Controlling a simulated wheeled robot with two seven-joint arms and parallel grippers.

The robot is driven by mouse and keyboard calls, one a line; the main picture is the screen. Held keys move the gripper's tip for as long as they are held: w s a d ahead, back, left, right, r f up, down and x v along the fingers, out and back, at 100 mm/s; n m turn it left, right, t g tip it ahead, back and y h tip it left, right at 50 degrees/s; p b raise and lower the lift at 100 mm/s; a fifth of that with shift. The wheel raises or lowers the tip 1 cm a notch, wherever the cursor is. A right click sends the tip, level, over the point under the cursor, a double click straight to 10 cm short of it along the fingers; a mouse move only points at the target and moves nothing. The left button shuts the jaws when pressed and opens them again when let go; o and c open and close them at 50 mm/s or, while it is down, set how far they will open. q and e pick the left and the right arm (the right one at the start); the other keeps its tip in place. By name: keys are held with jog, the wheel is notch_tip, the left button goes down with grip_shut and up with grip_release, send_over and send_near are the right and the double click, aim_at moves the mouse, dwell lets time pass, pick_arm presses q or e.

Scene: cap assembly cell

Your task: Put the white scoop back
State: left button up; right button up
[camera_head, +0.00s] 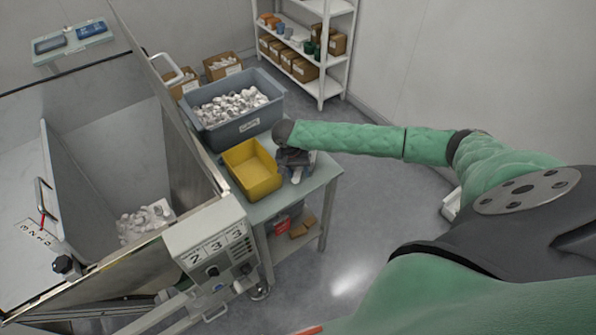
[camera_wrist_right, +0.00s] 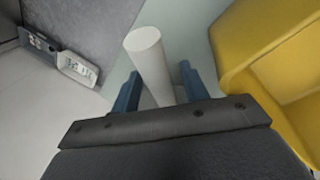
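The white scoop (camera_head: 296,175) shows only in part in the head view, beside the yellow bin on the table; my right gripper hides the rest. In the right wrist view its pale round handle (camera_wrist_right: 148,52) rises between the two blue fingers. My right gripper (camera_head: 293,160) is at the table's right part, just right of the yellow bin (camera_head: 239,178). In the right wrist view the fingers (camera_wrist_right: 159,74) stand apart, one on each side of the handle, with a narrow gap visible at each side. The scoop's bowl is hidden. My left gripper is not in view.
The yellow bin also stands close at right in the wrist view (camera_wrist_right: 285,55). A grey crate of white caps (camera_head: 238,131) is behind it on the table (camera_head: 318,180). A metal hopper (camera_head: 90,165) with white parts is left, a control box (camera_head: 212,250) in front. Shelves (camera_head: 325,80) stand behind.

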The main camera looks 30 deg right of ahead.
jog(key=shift+w+r, duration=0.1)
jog(key=shift+r, duration=0.2)
jog(key=r+b, duration=0.1)
jog(key=r, duration=0.1)
jog(key=r+b, duration=0.1)
jog(key=shift+w+a+r, duration=0.2)
jog(key=shift+a+r, duration=0.15)
jog(key=shift+a, duration=0.05)
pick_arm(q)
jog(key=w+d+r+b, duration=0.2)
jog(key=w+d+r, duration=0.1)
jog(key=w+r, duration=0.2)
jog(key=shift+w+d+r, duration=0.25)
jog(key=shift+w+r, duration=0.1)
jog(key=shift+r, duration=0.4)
pick_arm(e)
notch_tip(320, 180, up, 8)
jog(key=a, duration=0.1)
jog(key=shift+w+a+f, duration=0.15)
jog(key=shift+w+f, duration=0.05)
jog(key=shift+w, duration=0.1)
